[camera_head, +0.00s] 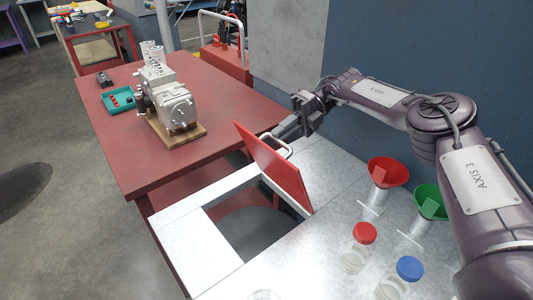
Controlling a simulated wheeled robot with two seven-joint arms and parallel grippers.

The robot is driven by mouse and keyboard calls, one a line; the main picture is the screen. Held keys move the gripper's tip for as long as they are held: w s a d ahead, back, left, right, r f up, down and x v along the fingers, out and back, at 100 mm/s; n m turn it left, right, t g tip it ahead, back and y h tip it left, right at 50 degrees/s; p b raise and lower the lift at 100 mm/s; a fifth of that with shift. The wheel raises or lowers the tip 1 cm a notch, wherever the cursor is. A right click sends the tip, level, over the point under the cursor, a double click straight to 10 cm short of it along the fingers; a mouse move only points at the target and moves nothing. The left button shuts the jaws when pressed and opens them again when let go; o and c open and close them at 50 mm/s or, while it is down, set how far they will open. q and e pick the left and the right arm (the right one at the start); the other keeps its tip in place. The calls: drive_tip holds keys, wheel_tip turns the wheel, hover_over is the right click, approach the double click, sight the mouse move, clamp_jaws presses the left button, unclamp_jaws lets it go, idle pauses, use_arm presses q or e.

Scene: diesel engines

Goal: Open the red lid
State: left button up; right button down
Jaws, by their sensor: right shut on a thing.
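The red lid (270,165) is a flat panel standing tilted up from a pale grey worktop, beside a rectangular opening (240,228) in that top. A metal handle (278,143) is on the lid's right-hand face. My right gripper (287,134) reaches in from the right and is shut on the handle near the lid's upper edge. The fingertips are small and partly hidden by the lid. My left gripper does not show.
A red funnel (388,172) and a green funnel (432,202) stand right of the lid. Jars with a red cap (365,233) and a blue cap (409,268) stand in front. A red table (215,113) behind bears an engine (172,100) and a teal tray (107,101).

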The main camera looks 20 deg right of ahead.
drive_tip(key=shift+w+d+f+b, duration=0.25)
drive_tip(key=shift+d+b, duration=0.6)
drive_tip(key=shift+d, duration=0.05)
drive_tip(key=shift+w+d+f+b, duration=0.25)
drive_tip(key=shift+w+d+b, duration=0.05)
drive_tip(key=shift+d+b, duration=0.55)
drive_tip(key=shift+w+d+f+b, duration=0.25)
drive_tip(key=shift+d+b, duration=0.55)
drive_tip(key=shift+d, duration=0.15)
drive_tip(key=c, duration=1.8)
unclamp_jaws()
drive_tip(key=o, duration=0.3)
drive_tip(key=shift+w+d+f, duration=0.1)
drive_tip(key=shift+d, duration=0.1)
drive_tip(key=shift+w+a+r, duration=0.1)
drive_tip(key=shift+r, duration=0.2)
